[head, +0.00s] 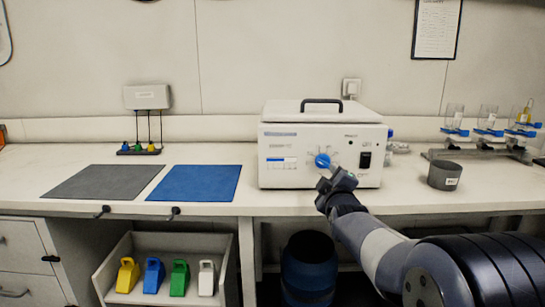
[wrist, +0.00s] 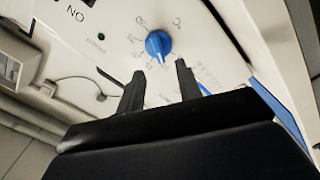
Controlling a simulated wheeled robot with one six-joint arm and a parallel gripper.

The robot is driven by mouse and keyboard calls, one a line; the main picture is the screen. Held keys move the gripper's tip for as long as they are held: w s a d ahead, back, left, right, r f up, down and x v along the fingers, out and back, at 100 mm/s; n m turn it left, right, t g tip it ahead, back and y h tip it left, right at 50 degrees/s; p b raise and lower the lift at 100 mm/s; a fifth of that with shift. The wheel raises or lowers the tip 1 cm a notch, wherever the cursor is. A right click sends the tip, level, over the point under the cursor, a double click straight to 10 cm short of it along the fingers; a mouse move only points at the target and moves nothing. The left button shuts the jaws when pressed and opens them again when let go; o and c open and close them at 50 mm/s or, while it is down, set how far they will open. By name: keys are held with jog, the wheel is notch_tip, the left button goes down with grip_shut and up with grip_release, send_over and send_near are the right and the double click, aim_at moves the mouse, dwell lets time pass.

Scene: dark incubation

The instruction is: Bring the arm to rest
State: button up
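My gripper (wrist: 158,78) is open, and its two dark fingers point at the front panel of a white box-shaped device. In the wrist view a blue dial (wrist: 158,45) lies just beyond the fingertips, with a gap to them. In the head view the blue dial (head: 322,160) shows just above my gripper (head: 327,176). The white device (head: 275,165) stands on the bench with its handled lid closed. My arm reaches up from the lower right. Nothing is seen between the fingers.
A grey mat (head: 103,181) and a blue mat (head: 195,183) lie left on the bench. A dark grey cup (head: 444,176) and a rack (head: 478,153) with glasses stand right. Below are an open drawer (head: 215,243) with several colored containers and a blue bin (head: 308,270).

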aim_at(324, 164)
jog(key=w, duration=0.7)
jog(key=shift+r, duration=0.1)
jog(key=shift+w+r+p, duration=0.1)
jog(key=shift+w+p, duration=0.15)
jog(key=shift+p, duration=0.1)
jog(key=m+p, duration=0.3)
jog(key=m, duration=0.2)
jog(key=shift+s+d+r+m, duration=0.1)
jog(key=shift+m, duration=0.3)
jog(key=shift+m+p, duration=0.85)
jog(key=shift+m, duration=0.35)
jog(key=shift+s, duration=0.1)
